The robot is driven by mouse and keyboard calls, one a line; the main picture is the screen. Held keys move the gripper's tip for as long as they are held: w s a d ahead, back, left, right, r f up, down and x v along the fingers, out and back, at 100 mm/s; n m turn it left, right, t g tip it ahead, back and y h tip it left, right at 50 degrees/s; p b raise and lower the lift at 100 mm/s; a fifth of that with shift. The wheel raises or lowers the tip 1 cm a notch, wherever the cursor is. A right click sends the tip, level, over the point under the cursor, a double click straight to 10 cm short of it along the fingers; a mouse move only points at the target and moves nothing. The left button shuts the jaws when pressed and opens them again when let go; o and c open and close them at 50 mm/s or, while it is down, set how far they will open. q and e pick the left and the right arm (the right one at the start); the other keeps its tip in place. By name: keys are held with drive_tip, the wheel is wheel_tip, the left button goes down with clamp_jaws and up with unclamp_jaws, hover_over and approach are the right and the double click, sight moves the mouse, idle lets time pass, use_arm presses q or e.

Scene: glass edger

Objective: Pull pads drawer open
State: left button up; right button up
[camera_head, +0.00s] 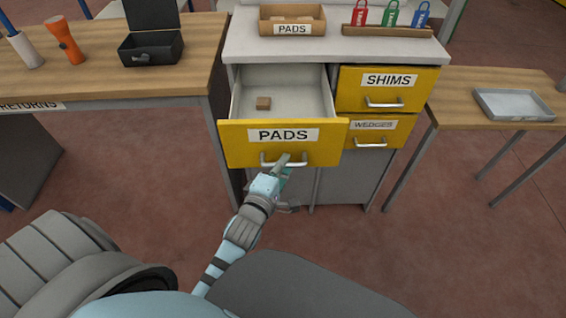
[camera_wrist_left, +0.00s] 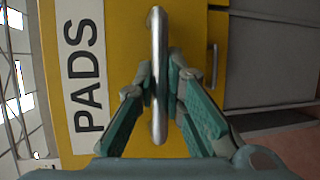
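The yellow pads drawer (camera_head: 234,149) with its white PADS label is pulled out from the cabinet, and its inside shows. My left gripper (camera_head: 284,163) is at the drawer's metal handle (camera_head: 268,162). In the left wrist view the fingers of my left gripper (camera_wrist_left: 161,82) are closed in on both sides of the handle bar (camera_wrist_left: 158,125), which runs upright between them in that picture. The PADS label (camera_wrist_left: 82,65) is beside it. My right gripper is in neither view.
The shims drawer (camera_head: 350,88) and wedges drawer (camera_head: 350,131) at the right are shut. A PADS box (camera_head: 292,29) and a rack of coloured tags (camera_head: 388,30) stand on the cabinet top. Tables stand at left and right, with a black case (camera_head: 151,46) and grey tray (camera_head: 514,103).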

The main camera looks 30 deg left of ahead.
use_arm(q)
drive_tip(key=o, duration=0.5)
drive_tip(key=shift+c, duration=0.2)
drive_tip(key=s+d+r, duration=0.1)
drive_tip(key=s+r, duration=0.1)
drive_tip(key=s, duration=0.9)
drive_tip(key=shift+s, duration=0.4)
drive_tip(key=shift+r, duration=0.1)
